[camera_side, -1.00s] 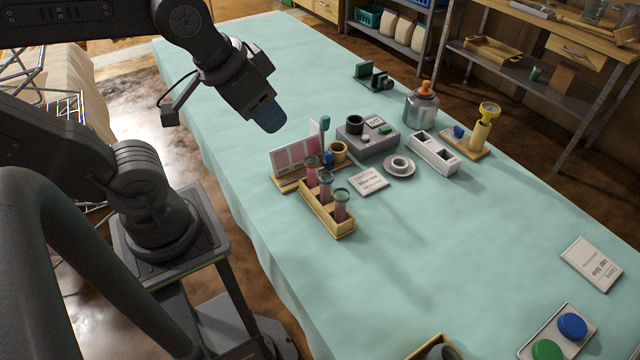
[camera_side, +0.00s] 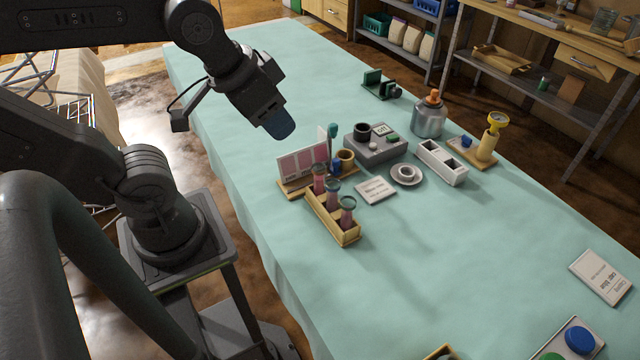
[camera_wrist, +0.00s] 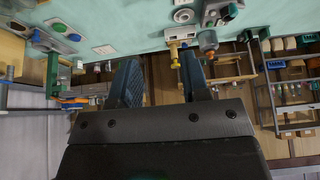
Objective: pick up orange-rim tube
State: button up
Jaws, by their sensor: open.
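A wooden rack (camera_side: 330,220) stands on the cloth-covered table and holds three upright tubes with pinkish-purple contents: a back tube (camera_side: 319,181), a middle tube (camera_side: 332,196) and a front tube (camera_side: 347,214). Their rims look dark or greenish at this size; I cannot tell which rim is orange. My gripper (camera_side: 279,123) is in the air, up and to the left of the rack in the side view, apart from the tubes. In the wrist view my gripper (camera_wrist: 160,82) has its two blue fingers spread with nothing between them. The rack and tubes are not clear in the wrist view.
A picture board (camera_side: 302,164) stands just behind the rack. A white card (camera_side: 375,190), a saucer (camera_side: 406,175), a grey block (camera_side: 376,148), a white two-hole holder (camera_side: 442,162) and a metal bottle (camera_side: 429,120) are to the right. The cloth (camera_side: 440,265) in front is mostly clear.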

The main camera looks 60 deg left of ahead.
jog(key=o, duration=0.5)
jog(key=shift+c, duration=0.2)
jog(key=n+g, duration=0.6)
jog(key=n, duration=1.5)
send_over(319, 167)
notch_tip(319, 167, down, 14)
jog(key=f, duration=0.8)
jog(key=shift+s+d+f, duration=0.2)
jog(key=shift+d+f, duration=0.05)
jog(key=shift+f, duration=0.15)
jog(key=shift+w+a+f, duration=0.1)
jog(key=shift+a+f, duration=0.05)
jog(key=shift+f, duration=1.2)
jog(key=shift+w+a+f, duration=0.1)
jog(key=shift+f, duration=1.25)
